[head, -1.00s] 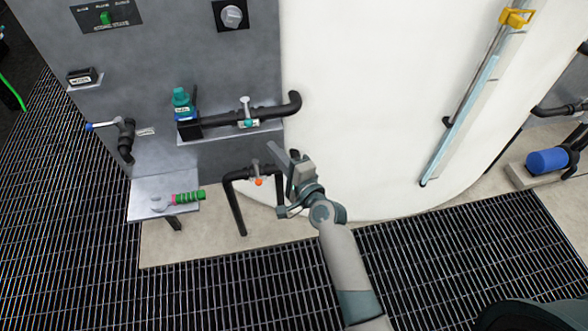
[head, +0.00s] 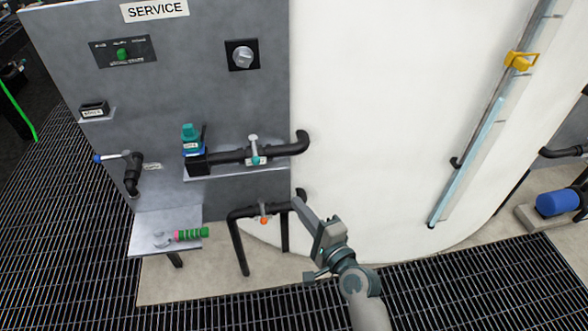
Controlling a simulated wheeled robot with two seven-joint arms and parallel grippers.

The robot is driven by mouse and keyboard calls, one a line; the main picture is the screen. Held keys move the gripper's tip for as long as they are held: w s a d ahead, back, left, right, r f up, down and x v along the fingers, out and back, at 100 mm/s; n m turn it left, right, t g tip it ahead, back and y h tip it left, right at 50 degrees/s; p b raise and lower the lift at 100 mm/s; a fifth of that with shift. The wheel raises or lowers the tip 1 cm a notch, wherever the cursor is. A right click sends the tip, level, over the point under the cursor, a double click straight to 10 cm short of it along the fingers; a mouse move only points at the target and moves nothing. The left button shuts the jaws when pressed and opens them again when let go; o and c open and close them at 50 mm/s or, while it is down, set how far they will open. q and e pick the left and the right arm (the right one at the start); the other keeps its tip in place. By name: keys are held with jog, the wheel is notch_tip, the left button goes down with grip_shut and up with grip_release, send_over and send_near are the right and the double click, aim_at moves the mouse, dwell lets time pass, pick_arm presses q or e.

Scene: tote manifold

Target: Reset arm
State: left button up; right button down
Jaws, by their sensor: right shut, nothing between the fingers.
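My right gripper (head: 302,206) shows at the lower middle in the head view, with its arm coming up from the bottom edge. Its fingers are shut with nothing between them and point up and left. From this angle they overlap the black pipe with the orange-handled valve (head: 263,220), and I cannot tell if they touch it. My left gripper is not in view.
A grey service panel (head: 240,110) carries pipes, valves and a knob (head: 243,56). A small shelf (head: 150,237) holds a green ribbed part (head: 192,234). A large white tank (head: 380,120) with a sight tube stands right.

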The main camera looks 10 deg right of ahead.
jog(key=s+d+f+n+g+h+b, duration=0.1)
jog(key=s+f+n+g, duration=0.3)
jog(key=f, duration=1)
jog(key=s+d+f+n+g+h, duration=0.15)
jog(key=s+f, duration=0.45)
jog(key=f, duration=0.7)
jog(key=s+d+f+n+g+h+b, duration=0.1)
jog(key=s+d+f+n+g, duration=0.3)
jog(key=f, duration=1)
jog(key=s+d+f+n+g+h, duration=0.1)
jog(key=s+d+f+n, duration=0.2)
jog(key=s, duration=0.9)
jog(key=s+d+f+n+g+h, duration=0.1)
jog(key=s+d+f, duration=0.3)
jog(key=s+f, duration=0.6)
jog(key=s+d+f+n+g+h+b, duration=0.1)
jog(key=s+d+f+n+g, duration=0.2)
jog(key=s+f, duration=0.4)
jog(key=s+d+n, duration=0.1)
jog(key=s, duration=0.6)
jog(key=shift+s+f+n, duration=0.25)
jog(key=shift+s+n, duration=0.05)
jog(key=shift+n, duration=0.05)
jog(key=shift+a+g, duration=0.15)
jog(key=shift+g, duration=0.1)
